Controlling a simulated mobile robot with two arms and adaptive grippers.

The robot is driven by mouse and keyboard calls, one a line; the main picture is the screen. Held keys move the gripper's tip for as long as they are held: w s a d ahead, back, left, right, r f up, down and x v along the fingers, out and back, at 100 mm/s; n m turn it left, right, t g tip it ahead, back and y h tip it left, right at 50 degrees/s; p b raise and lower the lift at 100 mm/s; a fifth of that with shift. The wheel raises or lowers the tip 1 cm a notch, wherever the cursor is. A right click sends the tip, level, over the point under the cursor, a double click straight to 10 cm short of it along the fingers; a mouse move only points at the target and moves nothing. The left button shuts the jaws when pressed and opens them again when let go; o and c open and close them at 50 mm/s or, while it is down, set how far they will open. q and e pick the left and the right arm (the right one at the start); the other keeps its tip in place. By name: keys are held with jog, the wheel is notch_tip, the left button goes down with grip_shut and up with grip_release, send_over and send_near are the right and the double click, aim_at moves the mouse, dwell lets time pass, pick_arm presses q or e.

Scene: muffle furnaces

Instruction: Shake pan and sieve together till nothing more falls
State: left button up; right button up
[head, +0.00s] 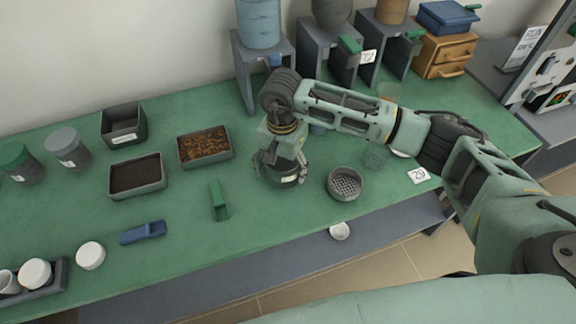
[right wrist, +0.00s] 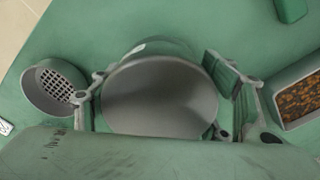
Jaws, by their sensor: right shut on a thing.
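My right gripper (head: 281,170) points down over the green table and is shut on a round grey pan (right wrist: 160,98), with one finger on each side. A grey sieve (head: 345,184) with a coarse mesh floor stands apart, just right of the pan. It also shows in the right wrist view (right wrist: 54,88). My left gripper is out of view.
A number card (head: 419,175) lies right of the sieve. Hopper stands (head: 262,72) line the back.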

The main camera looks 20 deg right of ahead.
jog(key=shift+d, duration=1.4)
jog(key=shift+b, duration=0.55)
jog(key=shift+r, duration=0.15)
jog(key=shift+a+r+p, duration=0.25)
jog(key=shift+r, duration=0.4)
jog(key=shift+a+r+p, duration=0.2)
jog(key=shift+r+p, duration=0.1)
jog(key=shift+r, duration=0.35)
jog(key=shift+a+r+p, duration=0.25)
jog(key=shift+r, duration=0.4)
jog(key=shift+s, duration=0.1)
